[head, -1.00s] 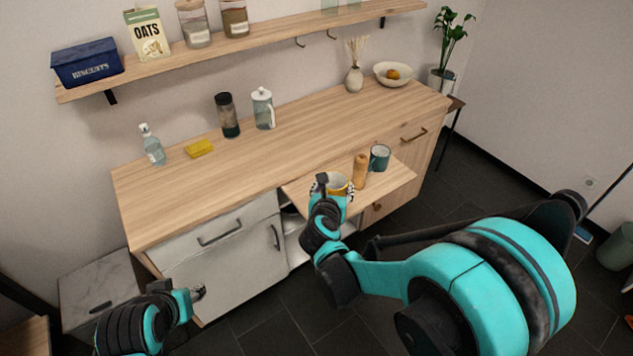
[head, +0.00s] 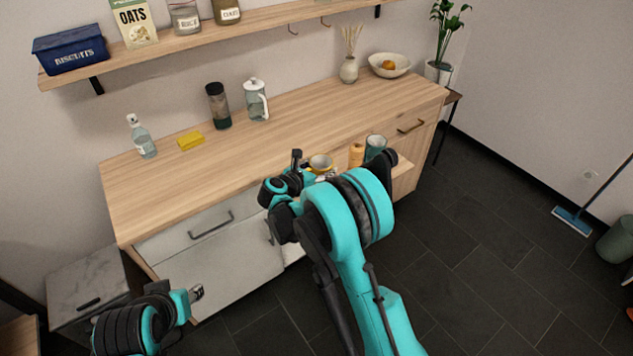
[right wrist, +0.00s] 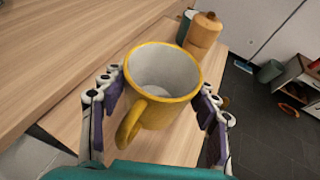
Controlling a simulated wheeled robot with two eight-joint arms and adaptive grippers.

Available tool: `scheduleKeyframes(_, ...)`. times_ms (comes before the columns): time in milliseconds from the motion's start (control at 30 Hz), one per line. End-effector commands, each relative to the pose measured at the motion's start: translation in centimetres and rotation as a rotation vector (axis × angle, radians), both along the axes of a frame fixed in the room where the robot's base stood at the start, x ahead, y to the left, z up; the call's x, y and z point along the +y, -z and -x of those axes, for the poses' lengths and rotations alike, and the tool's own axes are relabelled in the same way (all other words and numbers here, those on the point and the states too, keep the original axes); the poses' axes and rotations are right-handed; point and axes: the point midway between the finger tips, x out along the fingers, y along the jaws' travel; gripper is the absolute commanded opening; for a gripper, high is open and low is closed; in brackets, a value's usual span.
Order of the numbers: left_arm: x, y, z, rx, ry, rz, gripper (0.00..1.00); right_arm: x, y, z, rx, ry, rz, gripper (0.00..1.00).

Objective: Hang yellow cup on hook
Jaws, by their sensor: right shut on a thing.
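The yellow cup (head: 320,162), pale inside, shows partly behind my right arm in the head view. In the right wrist view the cup (right wrist: 165,75) is upright, its handle towards the camera. My right gripper (right wrist: 160,92) is shut on the cup, with a finger on each side of its body. The right gripper (head: 312,170) is largely hidden by the arm in the head view. I cannot tell whether the cup's base touches the board below. Two hooks (head: 292,29) (head: 325,22) hang under the wall shelf. My left gripper (head: 197,292) is low at the left, away from the cup.
A wooden mill (head: 356,153) and a teal mug (head: 375,143) stand close to the cup on the pull-out board (head: 403,166). On the counter (head: 170,188) are a bottle, yellow sponge, dark jar, glass jug, reed vase and bowl. The counter's front middle is clear.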

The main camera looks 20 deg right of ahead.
Motion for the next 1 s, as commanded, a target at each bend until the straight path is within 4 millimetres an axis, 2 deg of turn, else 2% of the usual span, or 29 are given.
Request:
scheduleKeyframes(100, 0.0, 0.5, 0.0, 0.000, 0.000, 0.000, 0.40, 0.8, 0.8, -0.9, 0.000, 0.000, 0.001, 0.23)
scheduleKeyframes(233, 0.0, 0.7, 0.0, 0.000, 0.000, 0.000, 0.40, 1.0, 1.4, -1.1, 0.000, 0.000, 0.000, 0.23)
scheduleKeyframes(500, 0.0, 2.5, 0.0, 0.000, 0.000, 0.000, 0.40, 1.0, 5.0, -1.1, 0.000, 0.000, 0.000, 0.23)
scheduleKeyframes(867, 0.0, 2.7, 0.0, 0.000, 0.000, 0.000, 0.40, 0.9, 5.2, -1.0, 0.000, 0.000, 0.000, 0.23)
scheduleKeyframes(900, 0.0, 2.6, 0.0, 0.000, 0.000, 0.000, 0.40, 0.9, 5.2, -1.0, 0.000, 0.000, 0.000, 0.68)
scheduleKeyframes(967, 0.0, 2.6, 0.0, 0.000, 0.000, 0.000, 0.40, 0.9, 5.1, -1.0, 0.000, 0.000, 0.000, 0.81)
scheduleKeyframes(1000, 0.0, 2.6, 0.0, 0.000, 0.000, 0.000, 0.40, 0.9, 5.1, -1.0, 0.000, 0.000, 0.000, 0.81)
